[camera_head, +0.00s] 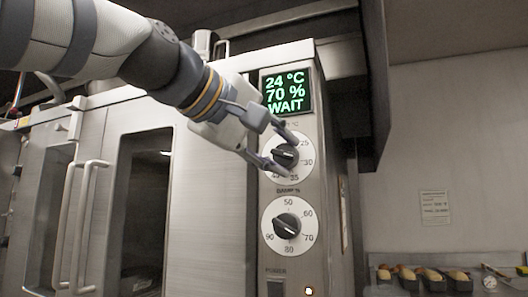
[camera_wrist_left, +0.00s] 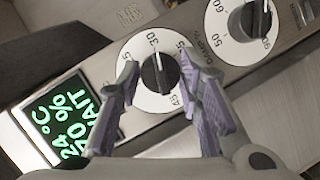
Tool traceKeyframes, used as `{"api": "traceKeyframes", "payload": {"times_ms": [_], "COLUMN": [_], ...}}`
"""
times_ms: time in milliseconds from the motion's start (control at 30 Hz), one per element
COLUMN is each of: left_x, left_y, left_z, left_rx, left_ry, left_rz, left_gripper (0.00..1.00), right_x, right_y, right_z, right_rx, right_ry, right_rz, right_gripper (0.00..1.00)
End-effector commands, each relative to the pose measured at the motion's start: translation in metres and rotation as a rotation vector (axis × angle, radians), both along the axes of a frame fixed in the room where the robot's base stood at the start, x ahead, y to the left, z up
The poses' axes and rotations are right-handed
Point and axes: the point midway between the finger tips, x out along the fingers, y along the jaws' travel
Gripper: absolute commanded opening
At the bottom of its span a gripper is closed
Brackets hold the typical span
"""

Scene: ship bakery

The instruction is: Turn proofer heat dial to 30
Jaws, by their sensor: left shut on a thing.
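The heat dial (camera_head: 277,152) is a black knob on a round white scale, under the green display (camera_head: 286,92) on the proofer's front panel. The display reads 24 °C, 70 % and WAIT. My left gripper (camera_head: 289,155) reaches in from the upper left, with its fingers on either side of the knob, shut on it. In the left wrist view the knob (camera_wrist_left: 159,76) sits between the fingertips, and its white mark points close to 30. The fingers hide part of the scale. My right gripper is in neither view.
The damp dial (camera_head: 287,226) sits just below, its mark near 70. A power switch (camera_head: 275,288) and a lit amber lamp (camera_head: 309,291) are lower. The proofer door handles (camera_head: 88,225) stand out at left. Several loaves in tins (camera_head: 432,277) lie at right.

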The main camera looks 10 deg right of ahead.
Motion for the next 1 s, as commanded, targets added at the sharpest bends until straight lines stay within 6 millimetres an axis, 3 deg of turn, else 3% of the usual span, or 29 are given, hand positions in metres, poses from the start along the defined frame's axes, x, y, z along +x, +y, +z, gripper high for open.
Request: {"api": "traceKeyframes", "payload": {"times_ms": [333, 367, 433, 467, 767, 1000], "left_x": [0.001, 0.001, 0.001, 0.001, 0.0, -0.021], "left_y": [0.001, 0.001, 0.001, 0.001, 0.002, 0.03], "left_z": [0.004, 0.004, 0.004, 0.004, 0.002, 0.012], "left_rx": [-0.006, -0.006, -0.006, -0.005, -0.002, -0.009], "left_ry": [-0.01, -0.01, -0.009, -0.009, -0.003, -0.003], "left_rz": [0.005, 0.005, 0.004, 0.004, 0.002, -0.001], "left_gripper": [0.05, 0.35, 0.51, 0.53, 0.53, 0.53], "right_x": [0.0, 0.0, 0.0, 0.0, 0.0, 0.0], "right_y": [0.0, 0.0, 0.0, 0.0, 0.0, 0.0], "right_z": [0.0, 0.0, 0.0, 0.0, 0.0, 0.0], "right_rx": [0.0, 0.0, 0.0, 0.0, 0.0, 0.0], "right_ry": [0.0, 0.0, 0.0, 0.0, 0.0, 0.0], "right_rz": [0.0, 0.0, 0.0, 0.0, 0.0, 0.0], "right_gripper": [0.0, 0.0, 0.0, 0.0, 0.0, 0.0]}}
